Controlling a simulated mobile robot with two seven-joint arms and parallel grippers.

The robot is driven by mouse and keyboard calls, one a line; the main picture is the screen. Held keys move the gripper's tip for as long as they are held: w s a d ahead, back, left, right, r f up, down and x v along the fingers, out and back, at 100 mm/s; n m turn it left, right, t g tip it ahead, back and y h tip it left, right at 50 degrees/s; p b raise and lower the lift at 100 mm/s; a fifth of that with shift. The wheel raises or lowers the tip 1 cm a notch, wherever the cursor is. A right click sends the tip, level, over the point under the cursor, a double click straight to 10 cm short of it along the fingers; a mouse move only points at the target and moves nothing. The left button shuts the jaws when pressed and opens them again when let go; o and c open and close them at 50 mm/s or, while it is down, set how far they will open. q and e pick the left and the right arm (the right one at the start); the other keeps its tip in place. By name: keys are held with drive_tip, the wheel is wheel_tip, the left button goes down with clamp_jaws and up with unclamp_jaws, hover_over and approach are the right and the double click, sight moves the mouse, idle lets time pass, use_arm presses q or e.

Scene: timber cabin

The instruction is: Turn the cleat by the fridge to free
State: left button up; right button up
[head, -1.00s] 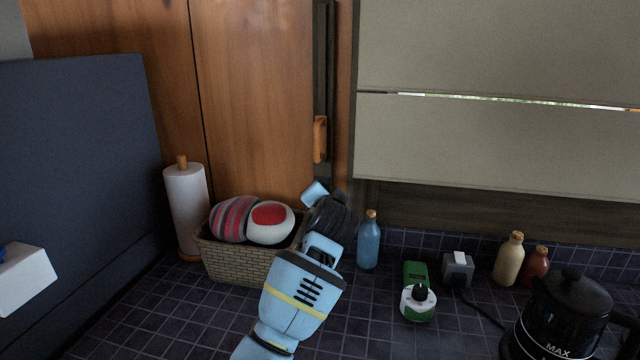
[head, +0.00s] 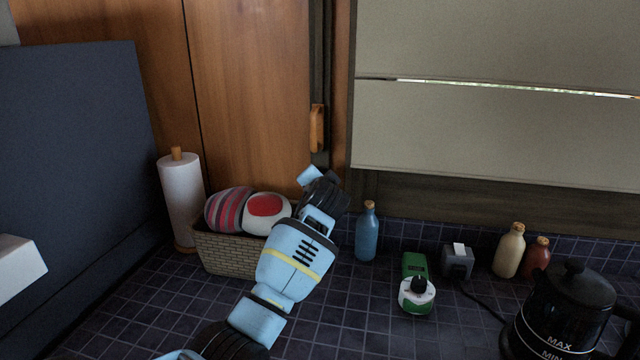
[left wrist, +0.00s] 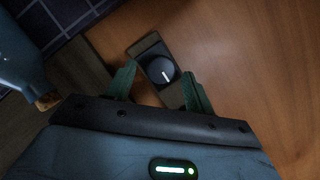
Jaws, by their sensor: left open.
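What I take for the cleat is a round dark knob (left wrist: 161,70) with a short white line, on a narrow plate (left wrist: 147,47) in the left wrist view. My left gripper (left wrist: 159,72) is open, with one green fingertip on each side of the knob in that picture. I cannot tell whether they touch it. In the head view my left gripper (head: 321,181) is in front of the dark strip beside the wooden panel and hides the knob. My right gripper is not in view. I cannot tell which surface is the fridge.
An orange wooden piece (head: 317,128) is above the gripper. A basket (head: 225,255) with striped and white-red items and a paper roll (head: 182,200) stand left. A blue bottle (head: 367,235) stands close on the right. A green device (head: 416,292) and black kettle (head: 565,320) stand farther right.

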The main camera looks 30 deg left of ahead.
use_arm(q)
drive_tip(key=shift+w+a, duration=0.15)
drive_tip(key=shift+w, duration=0.1)
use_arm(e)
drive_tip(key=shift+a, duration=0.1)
use_arm(q)
drive_tip(key=shift+c, duration=0.2)
drive_tip(key=c, duration=0.9)
